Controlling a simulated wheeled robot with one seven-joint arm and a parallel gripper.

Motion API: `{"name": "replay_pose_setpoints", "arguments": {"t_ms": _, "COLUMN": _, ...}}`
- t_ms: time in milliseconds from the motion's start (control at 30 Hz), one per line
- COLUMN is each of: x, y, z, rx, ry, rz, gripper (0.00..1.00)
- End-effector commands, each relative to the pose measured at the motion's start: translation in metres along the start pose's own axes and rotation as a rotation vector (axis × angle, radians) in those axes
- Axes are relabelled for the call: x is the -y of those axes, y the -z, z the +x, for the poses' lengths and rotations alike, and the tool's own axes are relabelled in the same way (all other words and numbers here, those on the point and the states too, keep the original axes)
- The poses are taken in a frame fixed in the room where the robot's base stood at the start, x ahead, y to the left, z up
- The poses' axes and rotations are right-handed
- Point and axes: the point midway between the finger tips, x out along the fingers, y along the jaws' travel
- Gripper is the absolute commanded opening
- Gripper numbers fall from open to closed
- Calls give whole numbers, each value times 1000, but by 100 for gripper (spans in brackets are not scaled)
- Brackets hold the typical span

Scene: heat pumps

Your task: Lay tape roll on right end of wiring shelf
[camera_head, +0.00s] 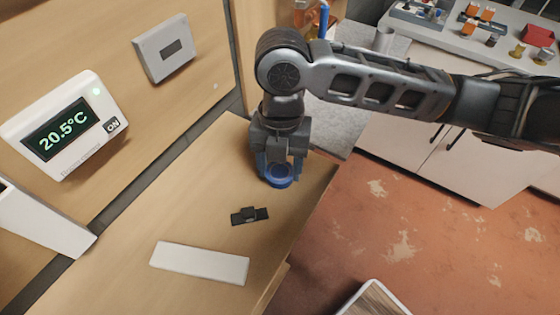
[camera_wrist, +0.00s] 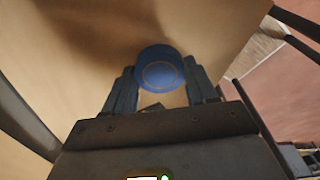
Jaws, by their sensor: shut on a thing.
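The blue tape roll (camera_head: 279,176) is between the fingers of my gripper (camera_head: 280,168), at the far right end of the wooden wiring shelf (camera_head: 205,205). My gripper points down and is shut on the roll. In the wrist view, the roll (camera_wrist: 160,70) sits between the two fingertips of my gripper (camera_wrist: 162,80), with the shelf surface (camera_wrist: 85,60) behind it. The roll is very low over the shelf; I cannot tell whether it touches the wood.
A small black part (camera_head: 249,215) and a white flat strip (camera_head: 199,263) lie on the shelf nearer the camera. A thermostat (camera_head: 64,126) and a grey box (camera_head: 163,47) are on the wall. Right of the shelf is open red floor (camera_head: 410,230), with a cluttered counter (camera_head: 470,45) beyond.

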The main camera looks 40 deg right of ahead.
Motion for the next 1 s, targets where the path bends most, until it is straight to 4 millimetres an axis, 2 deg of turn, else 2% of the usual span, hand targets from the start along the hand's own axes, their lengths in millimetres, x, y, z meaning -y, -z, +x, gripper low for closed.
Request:
{"name": "replay_pose_setpoints", "arguments": {"t_ms": 167, "x": 0, "y": 0, "z": 3, "rx": 0, "ry": 0, "rz": 0, "gripper": 27}}
{"name": "replay_pose_setpoints", "arguments": {"t_ms": 200, "x": 0, "y": 0, "z": 3, "rx": 0, "ry": 0, "rz": 0, "gripper": 57}}
{"name": "replay_pose_setpoints", "arguments": {"t_ms": 467, "x": 0, "y": 0, "z": 2, "rx": 0, "ry": 0, "rz": 0, "gripper": 82}}
{"name": "replay_pose_setpoints", "arguments": {"t_ms": 833, "x": 0, "y": 0, "z": -4, "rx": 1, "ry": -1, "rz": -1, "gripper": 83}}
{"name": "replay_pose_setpoints", "arguments": {"t_ms": 1000, "x": -1, "y": 0, "z": -31, "rx": 3, "ry": -2, "rz": -3, "gripper": 83}}
